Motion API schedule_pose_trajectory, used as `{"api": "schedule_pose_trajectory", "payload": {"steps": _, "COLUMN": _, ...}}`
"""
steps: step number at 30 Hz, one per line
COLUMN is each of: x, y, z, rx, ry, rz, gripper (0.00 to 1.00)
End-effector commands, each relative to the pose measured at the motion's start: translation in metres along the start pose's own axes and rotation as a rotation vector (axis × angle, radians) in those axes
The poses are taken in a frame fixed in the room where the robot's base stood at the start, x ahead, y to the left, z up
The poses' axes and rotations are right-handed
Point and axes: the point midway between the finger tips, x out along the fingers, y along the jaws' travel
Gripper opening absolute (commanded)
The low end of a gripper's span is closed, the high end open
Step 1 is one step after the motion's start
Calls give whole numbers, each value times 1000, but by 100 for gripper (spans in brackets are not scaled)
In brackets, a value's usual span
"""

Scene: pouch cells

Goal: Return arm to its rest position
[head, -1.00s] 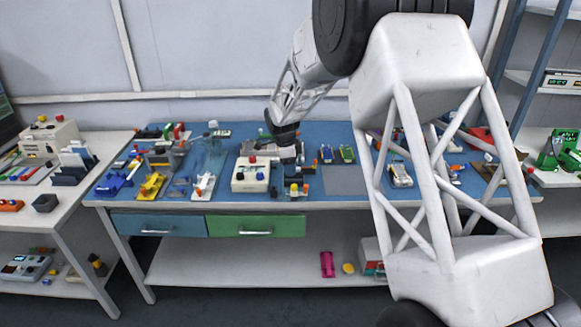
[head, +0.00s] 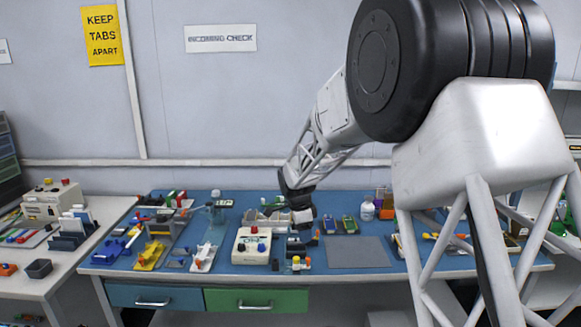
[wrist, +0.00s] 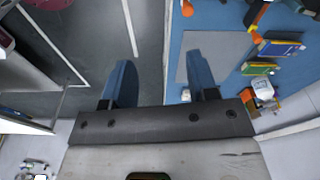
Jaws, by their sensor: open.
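My gripper (head: 301,216) hangs over the blue-topped bench (head: 350,282) in the head view, just right of a cream box with buttons (head: 252,246). In the wrist view my gripper (wrist: 160,80) shows two blue fingers spread wide with nothing between them. The grey floor and the bench's front edge show beyond them. In the head view a blue pouch cell (head: 329,225) and a green pouch cell (head: 350,224) lie on the bench right of the gripper. The fingertips are too small in the head view to make out.
A grey mat (head: 357,252) lies bare at the bench's front. A yellow holder (head: 150,256) and a white holder (head: 204,258) stand at the left. A white bottle (head: 367,210) stands behind the mat. A side table (head: 60,262) is at the far left.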

Motion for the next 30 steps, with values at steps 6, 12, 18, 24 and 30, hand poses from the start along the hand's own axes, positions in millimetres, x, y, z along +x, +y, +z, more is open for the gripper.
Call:
{"api": "schedule_pose_trajectory", "payload": {"steps": 6, "x": -40, "y": 50, "z": -22, "rx": -139, "ry": -12, "rz": -24, "gripper": 53}}
{"api": "schedule_pose_trajectory", "payload": {"steps": 12, "x": -70, "y": 97, "z": -39, "rx": -271, "ry": -17, "rz": -47, "gripper": 53}}
{"api": "schedule_pose_trajectory", "payload": {"steps": 18, "x": -94, "y": 147, "z": -52, "rx": -401, "ry": -20, "rz": -70, "gripper": 53}}
{"api": "schedule_pose_trajectory", "payload": {"steps": 24, "x": -114, "y": 197, "z": -64, "rx": -532, "ry": -18, "rz": -96, "gripper": 53}}
{"api": "schedule_pose_trajectory", "payload": {"steps": 30, "x": -128, "y": 249, "z": -71, "rx": -664, "ry": -13, "rz": -121, "gripper": 53}}
